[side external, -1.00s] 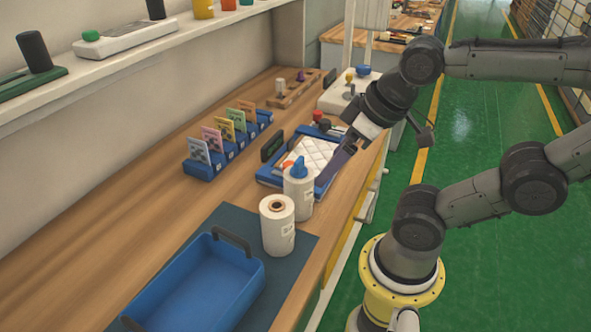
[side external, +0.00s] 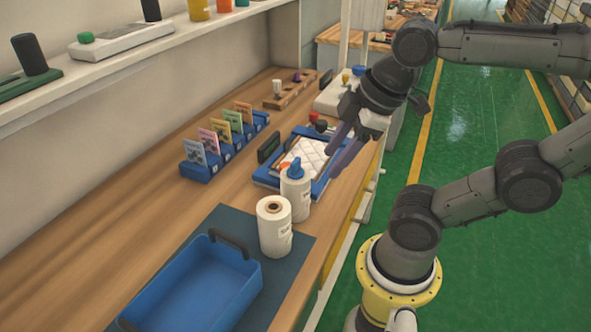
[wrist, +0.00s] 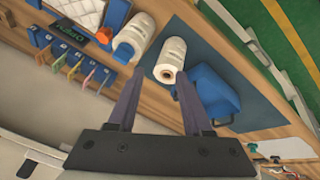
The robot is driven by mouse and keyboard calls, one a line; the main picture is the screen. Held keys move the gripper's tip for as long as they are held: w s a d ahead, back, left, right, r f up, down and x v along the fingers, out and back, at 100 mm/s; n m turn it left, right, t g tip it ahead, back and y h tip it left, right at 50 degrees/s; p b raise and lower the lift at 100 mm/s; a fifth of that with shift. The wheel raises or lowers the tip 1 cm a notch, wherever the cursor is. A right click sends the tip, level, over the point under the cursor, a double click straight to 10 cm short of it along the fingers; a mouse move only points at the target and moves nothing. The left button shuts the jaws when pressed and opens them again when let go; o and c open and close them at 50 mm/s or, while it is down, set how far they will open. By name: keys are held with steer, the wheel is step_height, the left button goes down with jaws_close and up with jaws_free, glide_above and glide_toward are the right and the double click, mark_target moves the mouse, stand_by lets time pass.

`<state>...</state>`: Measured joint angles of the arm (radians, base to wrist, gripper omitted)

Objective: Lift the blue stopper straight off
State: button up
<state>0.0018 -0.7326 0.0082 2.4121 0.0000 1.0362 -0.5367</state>
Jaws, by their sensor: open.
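The blue stopper (side external: 295,168) sits on top of a white cylindrical bottle (side external: 295,196), which stands upright on the bench. In the wrist view the stopper (wrist: 124,52) shows left of my left finger's tip, on the bottle (wrist: 140,30). My gripper (side external: 333,164) is open and empty, above and to the right of the stopper in the side view, and apart from it. In the wrist view my gripper (wrist: 159,76) has both fingers spread, with a white roll beyond their tips.
The white roll (side external: 273,232) stands close in front of the bottle. A blue tray (side external: 195,285) lies on a dark mat (side external: 290,262). A blue case with a quilted white pad (side external: 310,152) is behind the bottle. Blue card holders (side external: 200,172) stand to the left.

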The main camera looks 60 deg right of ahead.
steer(key=w+d+r+n+g, duration=0.25)
steer(key=w+r+n, duration=0.3)
steer(key=n, duration=0.45)
steer(key=n+g, duration=0.2)
glide_above(296, 161)
step_height(296, 161, down, 8)
steer(key=shift+s+r, duration=0.15)
steer(key=shift+r, duration=0.1)
steer(key=shift+w+f, duration=0.2)
steer(key=shift+f, duration=2.7)
steer(key=shift+c, duration=0.2)
jaws_close()
